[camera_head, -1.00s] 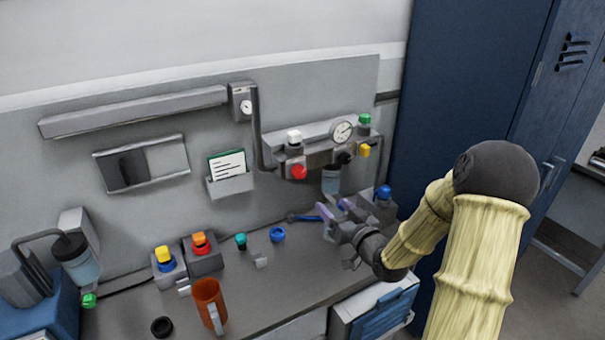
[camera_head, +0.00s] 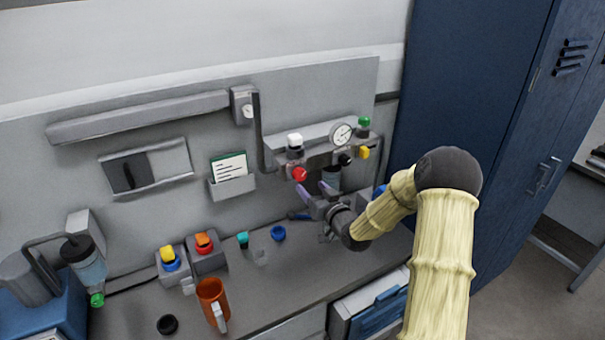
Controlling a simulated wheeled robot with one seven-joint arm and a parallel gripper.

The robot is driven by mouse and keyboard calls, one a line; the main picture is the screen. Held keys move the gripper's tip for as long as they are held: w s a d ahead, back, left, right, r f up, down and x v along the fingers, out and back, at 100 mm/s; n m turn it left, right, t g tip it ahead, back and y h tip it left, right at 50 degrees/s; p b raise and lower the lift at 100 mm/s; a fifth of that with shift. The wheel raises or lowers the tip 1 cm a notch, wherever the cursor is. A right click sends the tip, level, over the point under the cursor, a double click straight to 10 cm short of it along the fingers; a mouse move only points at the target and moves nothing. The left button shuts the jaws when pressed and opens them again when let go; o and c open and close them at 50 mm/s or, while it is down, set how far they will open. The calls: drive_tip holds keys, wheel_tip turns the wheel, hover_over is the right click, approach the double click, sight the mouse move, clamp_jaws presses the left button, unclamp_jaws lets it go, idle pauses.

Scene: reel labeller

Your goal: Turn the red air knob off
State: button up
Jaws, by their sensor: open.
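The red air knob (camera_head: 299,174) is on the front of the grey air unit on the back panel, at its lower left. My gripper (camera_head: 312,188) is open and empty, with its two purple-tipped fingers pointing toward the panel. It is just below and to the right of the red knob in the picture. I cannot tell the exact gap in depth, but no contact shows.
The air unit also bears a white knob (camera_head: 294,141), a gauge (camera_head: 340,133), a green knob (camera_head: 364,122), a yellow knob (camera_head: 363,153) and a black knob (camera_head: 345,159). An orange mug (camera_head: 211,297) and button boxes (camera_head: 206,254) stand on the bench to the left.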

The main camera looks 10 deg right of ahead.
sight(301, 177)
drive_tip(key=p+x, duration=0.2)
drive_tip(key=x, duration=0.4)
drive_tip(key=shift+w+a, duration=0.15)
drive_tip(key=shift+w, duration=0.25)
drive_tip(key=shift+f, duration=0.1)
drive_tip(key=shift+c, duration=0.5)
drive_tip(key=shift+s, duration=0.1)
drive_tip(key=c, duration=0.9)
